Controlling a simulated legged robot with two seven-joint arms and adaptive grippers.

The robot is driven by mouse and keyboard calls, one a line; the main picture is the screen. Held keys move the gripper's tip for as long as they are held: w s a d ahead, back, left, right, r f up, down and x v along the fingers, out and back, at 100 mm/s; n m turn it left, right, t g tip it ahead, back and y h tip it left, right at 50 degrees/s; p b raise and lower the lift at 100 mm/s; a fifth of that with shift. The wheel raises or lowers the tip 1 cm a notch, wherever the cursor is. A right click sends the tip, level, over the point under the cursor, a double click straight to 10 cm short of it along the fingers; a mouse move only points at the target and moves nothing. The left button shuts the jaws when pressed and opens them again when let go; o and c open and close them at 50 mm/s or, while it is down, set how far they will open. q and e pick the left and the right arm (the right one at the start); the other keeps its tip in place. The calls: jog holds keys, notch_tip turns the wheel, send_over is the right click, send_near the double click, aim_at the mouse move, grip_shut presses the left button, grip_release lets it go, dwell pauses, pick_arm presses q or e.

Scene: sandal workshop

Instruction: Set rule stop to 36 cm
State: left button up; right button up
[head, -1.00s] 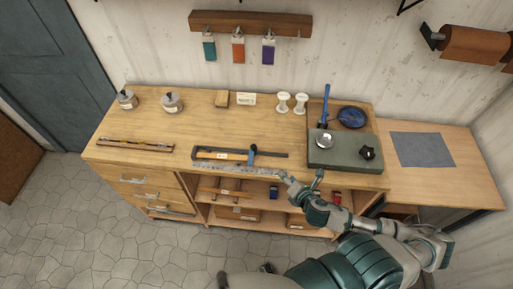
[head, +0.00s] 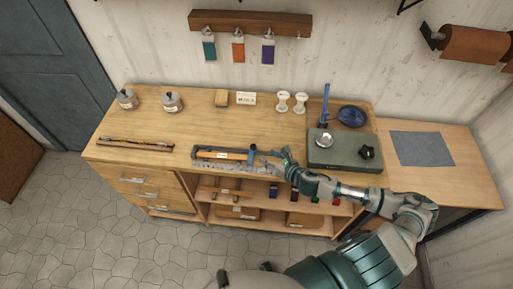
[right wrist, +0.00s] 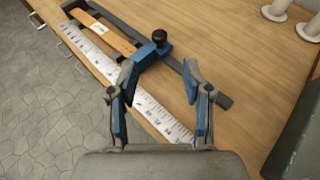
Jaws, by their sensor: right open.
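The measuring rule lies along the bench's front edge. Its white numbered scale (right wrist: 92,55) and dark rail (right wrist: 215,95) show in the right wrist view. The blue stop (head: 252,155) with a black knob (right wrist: 159,37) sits on the rail, toward its right part in the head view. A wooden strip with a white label (head: 222,155) lies along the rule, left of the stop. My right gripper (head: 281,157) is open, just right of the stop. In the right wrist view its fingers (right wrist: 158,72) point at the stop, with nothing between them. The exact reading at the stop is illegible.
A grey-green slab (head: 345,152) with a black knob stands right of my gripper. White spools (head: 291,103), a white card (head: 246,99) and tins (head: 172,102) stand farther back. Open shelves lie below the front edge.

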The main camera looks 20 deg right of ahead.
aim_at(255, 147)
jog(key=x, duration=0.9)
jog(key=shift+w, duration=0.1)
grip_shut()
